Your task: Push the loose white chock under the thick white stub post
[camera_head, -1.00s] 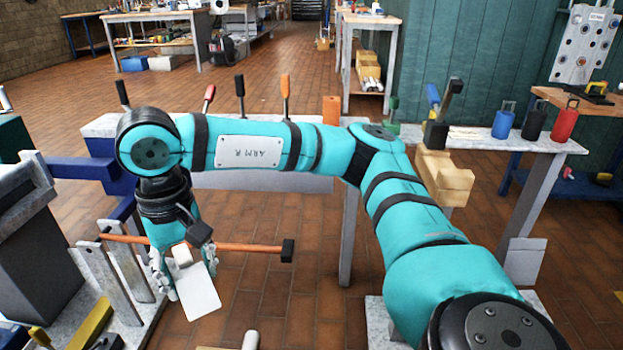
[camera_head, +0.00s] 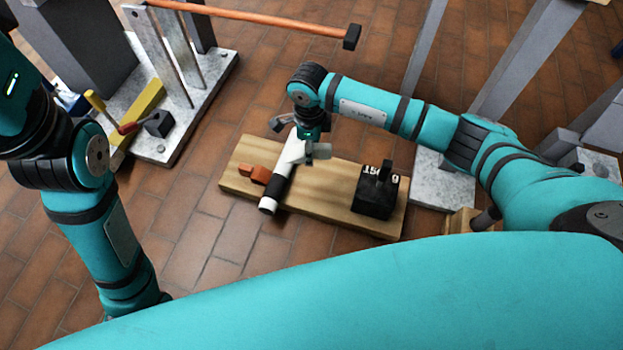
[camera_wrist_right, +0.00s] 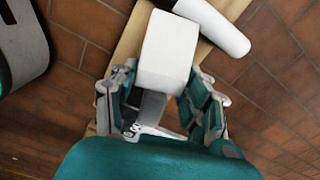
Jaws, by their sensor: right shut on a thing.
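The thick white stub post (camera_head: 282,178) with black bands appears to lie across a wooden board, its near end over the board's front edge. My right gripper (camera_head: 316,146) is above the board at the post's right side. In the wrist view my right gripper (camera_wrist_right: 163,100) is shut on the white chock (camera_wrist_right: 168,48), which sticks out beyond the fingers.
The wooden board (camera_head: 335,195) lies over the brick-tiled floor. An orange wedge (camera_head: 258,175) sits left of the post, and a black weight (camera_head: 376,195) stands at the right. A stone slab (camera_head: 185,125) with tools and an orange bar (camera_head: 250,17) are farther left and back.

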